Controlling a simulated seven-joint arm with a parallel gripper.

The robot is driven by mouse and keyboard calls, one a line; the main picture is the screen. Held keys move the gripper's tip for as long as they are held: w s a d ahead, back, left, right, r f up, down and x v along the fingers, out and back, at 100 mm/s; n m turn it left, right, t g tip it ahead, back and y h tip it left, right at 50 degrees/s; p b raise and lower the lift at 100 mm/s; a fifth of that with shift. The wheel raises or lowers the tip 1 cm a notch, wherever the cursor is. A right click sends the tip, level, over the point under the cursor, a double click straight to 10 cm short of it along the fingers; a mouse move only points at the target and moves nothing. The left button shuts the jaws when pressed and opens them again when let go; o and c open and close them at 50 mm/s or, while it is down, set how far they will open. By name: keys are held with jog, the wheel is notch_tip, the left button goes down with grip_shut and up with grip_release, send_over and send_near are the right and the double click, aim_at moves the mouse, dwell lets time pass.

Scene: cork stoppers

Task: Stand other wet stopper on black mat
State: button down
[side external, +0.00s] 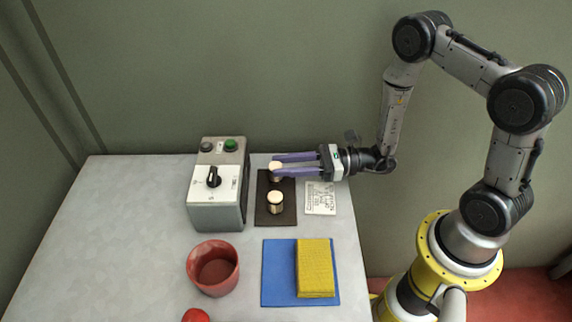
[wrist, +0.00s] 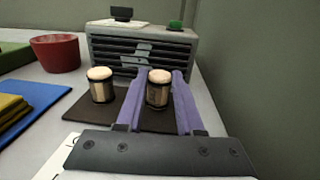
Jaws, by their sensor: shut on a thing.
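My gripper (side external: 274,166) is shut on a cork stopper (side external: 275,178) at the back end of the black mat (side external: 262,217). In the wrist view this stopper (wrist: 159,88) is upright between the two purple fingers (wrist: 160,98), with a pale top and a dark band at its base. Its base looks on or very near the mat; I cannot tell if it touches. A second stopper (side external: 275,203) stands upright on the mat, and it also shows to the left in the wrist view (wrist: 101,84).
A grey control box (side external: 217,185) with a knob and green button stands left of the mat. A red pot (side external: 213,268), a blue mat (side external: 278,272) with a yellow sponge (side external: 315,268) and a printed card (side external: 320,198) lie around. The table's left part is clear.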

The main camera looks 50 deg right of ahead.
jog(key=shift+f, duration=0.2)
jog(key=shift+f, duration=0.1)
jog(key=c, duration=0.5)
grip_release()
jog(key=shift+c, duration=0.2)
